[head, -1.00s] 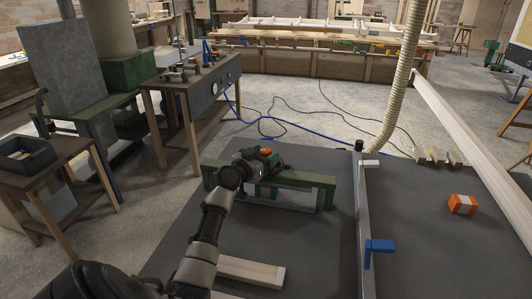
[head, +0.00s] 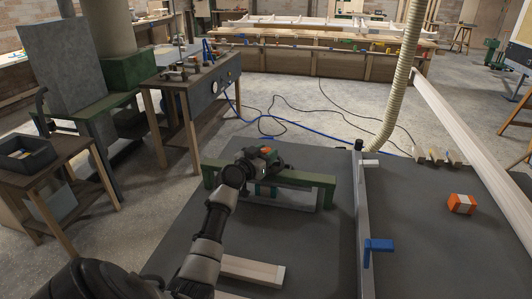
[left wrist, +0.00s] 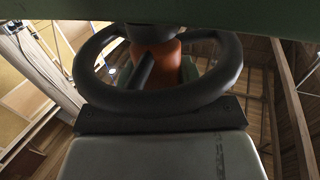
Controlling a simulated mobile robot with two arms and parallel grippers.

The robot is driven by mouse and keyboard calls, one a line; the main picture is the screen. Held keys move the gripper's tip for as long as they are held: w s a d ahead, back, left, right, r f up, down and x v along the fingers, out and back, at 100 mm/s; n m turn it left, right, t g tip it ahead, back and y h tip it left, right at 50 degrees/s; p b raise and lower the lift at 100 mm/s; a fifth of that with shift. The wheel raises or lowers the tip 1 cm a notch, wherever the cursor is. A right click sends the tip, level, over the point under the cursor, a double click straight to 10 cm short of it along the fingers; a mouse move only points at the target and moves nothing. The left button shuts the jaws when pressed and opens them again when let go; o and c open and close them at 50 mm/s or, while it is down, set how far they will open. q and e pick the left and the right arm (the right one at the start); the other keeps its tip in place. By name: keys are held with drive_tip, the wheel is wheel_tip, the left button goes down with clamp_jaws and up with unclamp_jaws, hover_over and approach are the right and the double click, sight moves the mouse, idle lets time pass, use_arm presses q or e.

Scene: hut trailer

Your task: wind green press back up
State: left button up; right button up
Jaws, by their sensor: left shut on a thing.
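The green press (head: 312,181) stands on the dark work table as a low green beam on supports. My left gripper (head: 258,167) is at the left part of this beam, with an orange part (head: 266,150) showing just beyond it. In the left wrist view, a black handwheel (left wrist: 228,88) with a spoke lies under the green beam (left wrist: 285,28). A grey finger with a dark pad (left wrist: 160,120) touches the wheel's near rim, and my left gripper is shut on the wheel. The head view hides most of the wheel behind the gripper. My right gripper is not in view.
A metal rail (head: 362,215) with a blue handle (head: 380,245) runs along the table to the right. A pale timber piece (head: 252,270) lies near my left arm. An orange-and-white block (head: 461,204) lies farther right. The table between press and rail is clear.

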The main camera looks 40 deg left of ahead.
use_arm(q)
drive_tip(key=n+g+y+p, duration=0.1)
drive_tip(key=n+y+p, duration=0.1)
drive_tip(key=y+p, duration=0.1)
drive_tip(key=n+g+y+p, duration=0.1)
drive_tip(key=n+y+p, duration=0.1)
drive_tip(key=p, duration=0.3)
drive_tip(key=n+g+y+p, duration=0.2)
drive_tip(key=y+p, duration=0.2)
drive_tip(key=shift+w+d+r+n+y, duration=0.1)
drive_tip(key=shift+d+r+n+y, duration=0.05)
drive_tip(key=shift+r+n+y, duration=0.15)
drive_tip(key=shift+f+n+g+y+p, duration=0.15)
drive_tip(key=shift+n+g+y+p, duration=0.15)
drive_tip(key=shift+n+g+y, duration=0.35)
drive_tip(key=shift+f+n+g+y, duration=0.1)
drive_tip(key=shift+n+g+y, duration=0.65)
drive_tip(key=shift+g+y, duration=0.15)
drive_tip(key=o, duration=0.9)
